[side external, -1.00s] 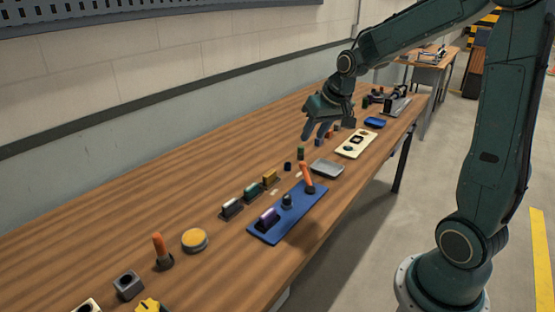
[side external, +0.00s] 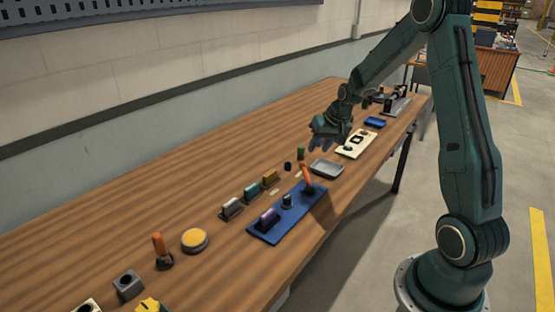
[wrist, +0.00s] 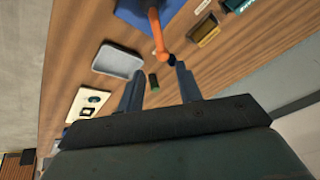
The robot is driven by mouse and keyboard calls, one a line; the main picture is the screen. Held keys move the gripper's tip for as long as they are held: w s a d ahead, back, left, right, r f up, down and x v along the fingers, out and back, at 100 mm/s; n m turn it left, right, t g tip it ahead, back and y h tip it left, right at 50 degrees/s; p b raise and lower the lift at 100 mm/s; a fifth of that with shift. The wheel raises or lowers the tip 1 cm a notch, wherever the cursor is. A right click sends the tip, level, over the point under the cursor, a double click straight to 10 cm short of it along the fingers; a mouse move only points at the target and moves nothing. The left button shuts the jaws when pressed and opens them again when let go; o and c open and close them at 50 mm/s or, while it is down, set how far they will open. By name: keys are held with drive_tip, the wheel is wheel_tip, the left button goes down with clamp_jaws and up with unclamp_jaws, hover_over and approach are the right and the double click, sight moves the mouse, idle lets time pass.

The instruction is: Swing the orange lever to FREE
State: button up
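An orange lever (side external: 306,177) stands near the far end of a blue panel (side external: 265,232), leaning slightly. It also shows in the wrist view (wrist: 157,35), ahead of the fingertips at the top. A second orange lever (side external: 159,246) stands apart on a dark base at the left. I cannot read a FREE mark. My gripper (side external: 323,148) is over the table beyond the panel, apart from both levers.
A grey tray (side external: 326,168) and a cream panel (side external: 356,144) lie near the gripper. A yellow round button (side external: 195,240) is nearer the camera. The left side of the table is mostly clear.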

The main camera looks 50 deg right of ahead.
sight(305, 169)
drive_tip(key=shift+x, duration=6.85)
drive_tip(key=shift+r, duration=0.1)
clamp_jaws()
